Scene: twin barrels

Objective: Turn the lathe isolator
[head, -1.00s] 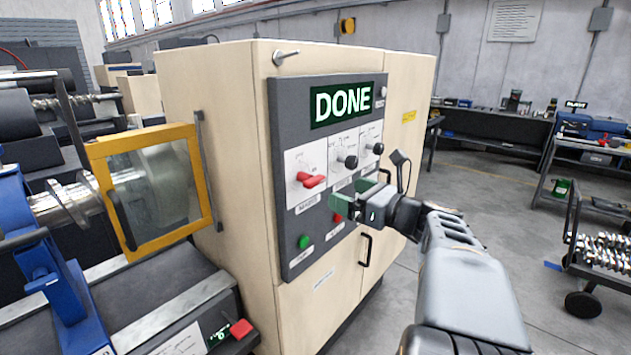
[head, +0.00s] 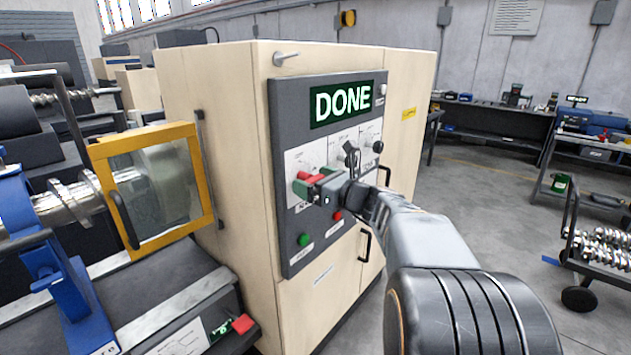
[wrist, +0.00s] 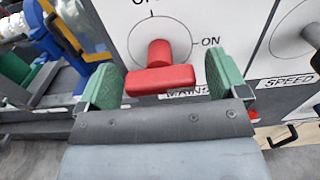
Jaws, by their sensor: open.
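The lathe isolator is a red handle (wrist: 160,72) on a white plate marked ON and MAINS, on the grey control panel (head: 290,120). My gripper (wrist: 165,85) is open, its green fingers on either side of the red handle in the wrist view. A gap shows between the handle and the right finger; the left finger is close to the handle's left end. In the head view the red handle (head: 313,178) is partly hidden by my gripper (head: 316,187). The handle's grip bar lies roughly level in the wrist view, with its stem behind it.
The panel display (head: 342,103) reads DONE. A green button (head: 304,241) and a red button (head: 338,216) sit below, and black knobs (head: 378,146) to the right. A yellow-framed guard (head: 155,190) stands left of the cabinet.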

